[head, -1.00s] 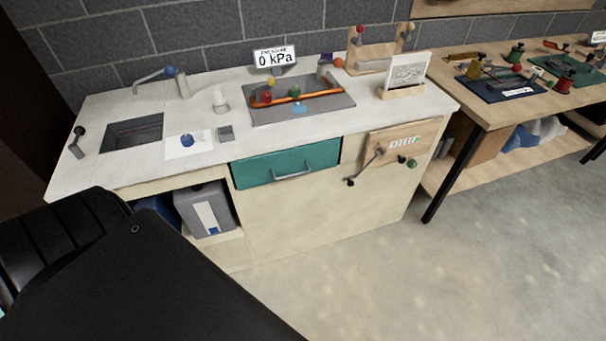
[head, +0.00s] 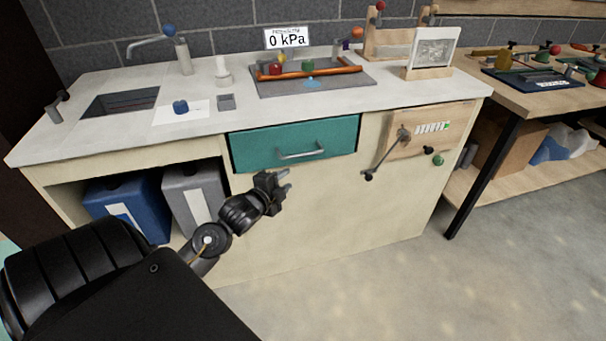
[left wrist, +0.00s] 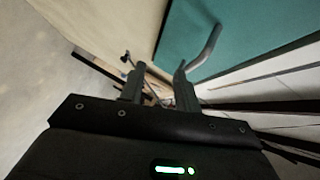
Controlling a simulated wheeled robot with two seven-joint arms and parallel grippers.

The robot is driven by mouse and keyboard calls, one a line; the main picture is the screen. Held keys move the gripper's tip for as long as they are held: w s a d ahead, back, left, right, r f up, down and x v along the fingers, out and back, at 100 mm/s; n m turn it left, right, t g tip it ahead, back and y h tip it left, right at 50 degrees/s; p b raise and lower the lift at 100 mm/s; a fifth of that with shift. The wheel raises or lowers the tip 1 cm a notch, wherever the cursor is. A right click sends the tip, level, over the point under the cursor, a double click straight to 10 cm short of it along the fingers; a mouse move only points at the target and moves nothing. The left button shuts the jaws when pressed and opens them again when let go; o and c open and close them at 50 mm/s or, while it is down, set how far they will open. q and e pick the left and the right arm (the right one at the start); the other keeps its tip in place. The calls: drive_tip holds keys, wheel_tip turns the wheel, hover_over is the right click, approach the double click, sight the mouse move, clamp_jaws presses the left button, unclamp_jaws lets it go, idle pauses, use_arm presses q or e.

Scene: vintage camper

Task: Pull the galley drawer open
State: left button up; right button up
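The galley drawer has a teal front (head: 260,147) below the white counter and looks closed. Its curved grey handle (head: 301,154) is on the front. My left gripper (head: 287,180) is open and empty, just below the drawer, a little left of and under the handle. In the left wrist view the two fingers (left wrist: 159,88) stand apart with nothing between them. There the handle (left wrist: 207,50) rises beyond the right fingertip, in front of the teal front (left wrist: 250,30); I cannot tell whether they touch. My right gripper is not in view.
A crank lever (head: 383,157) on a wooden panel sits right of the drawer. Blue (head: 127,205) and grey (head: 194,190) containers stand in the open bay at the left. The counter (head: 215,118) overhangs the drawer. The floor in front is clear.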

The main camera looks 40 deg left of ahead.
use_arm(q)
drive_tip(key=m+t, duration=0.1)
approach(303, 155)
drive_tip(key=b+x, duration=0.1)
drive_tip(key=x, duration=0.9)
drive_tip(key=shift+w+a+f, duration=0.15)
drive_tip(key=shift+w+f, duration=0.05)
use_arm(e)
drive_tip(key=shift+w+r, duration=0.25)
drive_tip(key=shift+r, duration=0.25)
drive_tip(key=shift+w+r, duration=0.25)
drive_tip(key=shift+r, duration=0.25)
use_arm(q)
clamp_jaws()
